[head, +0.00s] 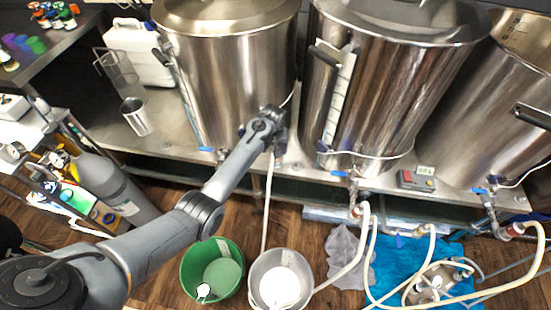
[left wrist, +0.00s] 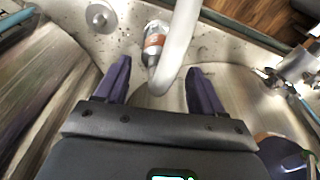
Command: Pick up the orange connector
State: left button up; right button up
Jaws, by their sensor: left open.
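The orange connector (left wrist: 154,41) shows in the left wrist view as an orange band on a clear and metal fitting, beside a thick pale hose (left wrist: 178,45). It lies past my left fingertips, near the middle of the gap between them. My left gripper (left wrist: 158,68) is open, with its two dark purple fingers apart. The hose end reaches into the space between the fingers. In the head view my left arm ends at the front of the left steel kettle (head: 230,85), and I cannot make out the connector there. My right gripper is not in view.
Steel kettles with valves and hoses stand along the metal bench (head: 180,150). A green bucket (head: 212,270) and a grey bucket (head: 280,280) sit on the wood floor below. A metal cup (head: 137,116) and a red-and-grey control box (head: 416,180) stand on the bench.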

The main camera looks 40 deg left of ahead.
pick_arm(q)
jog(key=f+b, duration=0.1)
jog(key=f, duration=0.1)
jog(key=f+b, duration=0.1)
jog(key=f, duration=0.1)
jog(key=shift+w, duration=0.4)
jog(key=shift+f+b, duration=0.35)
jog(key=shift+f, duration=0.15)
jog(key=c, duration=1.2)
